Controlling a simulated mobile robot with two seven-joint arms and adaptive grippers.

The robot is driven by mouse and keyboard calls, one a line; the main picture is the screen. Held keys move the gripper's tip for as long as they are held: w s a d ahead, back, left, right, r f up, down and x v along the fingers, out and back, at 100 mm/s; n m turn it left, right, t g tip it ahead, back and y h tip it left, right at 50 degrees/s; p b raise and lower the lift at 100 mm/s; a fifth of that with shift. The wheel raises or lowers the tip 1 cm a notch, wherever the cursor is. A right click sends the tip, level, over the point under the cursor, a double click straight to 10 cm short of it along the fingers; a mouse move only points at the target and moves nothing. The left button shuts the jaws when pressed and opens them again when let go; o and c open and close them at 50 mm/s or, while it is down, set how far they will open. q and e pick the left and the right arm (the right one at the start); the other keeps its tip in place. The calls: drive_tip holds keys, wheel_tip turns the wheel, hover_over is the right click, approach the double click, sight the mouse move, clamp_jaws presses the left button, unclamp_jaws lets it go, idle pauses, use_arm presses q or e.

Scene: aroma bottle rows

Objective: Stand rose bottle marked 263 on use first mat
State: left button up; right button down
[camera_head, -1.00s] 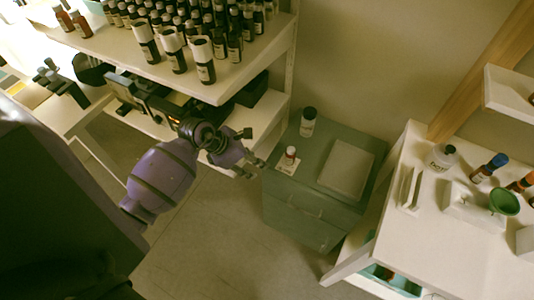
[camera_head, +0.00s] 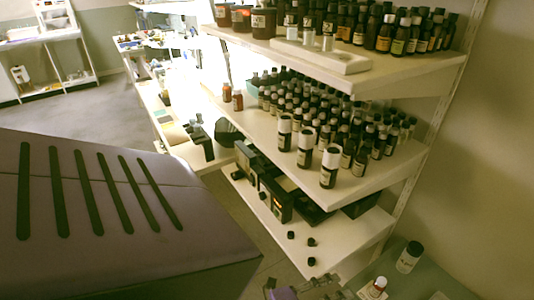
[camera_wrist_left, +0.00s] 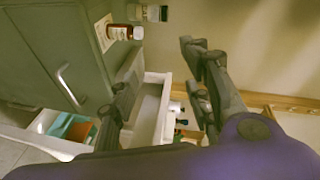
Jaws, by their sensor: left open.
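A small bottle (camera_head: 378,288) with a pale cap and reddish band stands on a small white mat (camera_head: 364,294) on the grey-green cabinet. In the left wrist view the bottle (camera_wrist_left: 119,32) shows a white label and a dark red part, over the white mat (camera_wrist_left: 102,36). I cannot read 263 or the mat's words. My left gripper (camera_wrist_left: 160,52) is open and empty, its fingers spread beside the cabinet, apart from the bottle. In the head view only part of the left gripper (camera_head: 325,284) shows at the bottom edge. My right gripper is not in view.
Shelves (camera_head: 400,190) hold dense rows of dark bottles, with two reddish bottles (camera_head: 232,97) at the left. A taller white-labelled bottle (camera_head: 408,257) stands behind the mat. Small black caps lie on the lowest shelf (camera_head: 275,232). An open white drawer (camera_wrist_left: 150,110) shows beyond the left fingers.

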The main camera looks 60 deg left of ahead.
use_arm(q)
drive_tip(key=s+f+n+g+y+p, duration=0.1)
drive_tip(key=s+f+n+g+y, duration=0.1)
drive_tip(key=s+f+n, duration=0.3)
drive_tip(key=s+f+n+g+y+p, duration=0.1)
drive_tip(key=s+f+n+g, duration=0.4)
drive_tip(key=s+n, duration=0.7)
drive_tip(key=shift+s+d+f+n+y+p, duration=0.15)
drive_tip(key=shift+s+f+n+y+p, duration=0.1)
drive_tip(key=shift+f+n+y+p, duration=0.3)
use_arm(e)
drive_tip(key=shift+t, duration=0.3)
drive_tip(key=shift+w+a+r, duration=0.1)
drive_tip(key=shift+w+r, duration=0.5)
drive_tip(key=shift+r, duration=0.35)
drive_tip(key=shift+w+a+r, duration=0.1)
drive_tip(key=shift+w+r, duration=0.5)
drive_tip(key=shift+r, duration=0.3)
use_arm(q)
drive_tip(key=shift+r, duration=0.1)
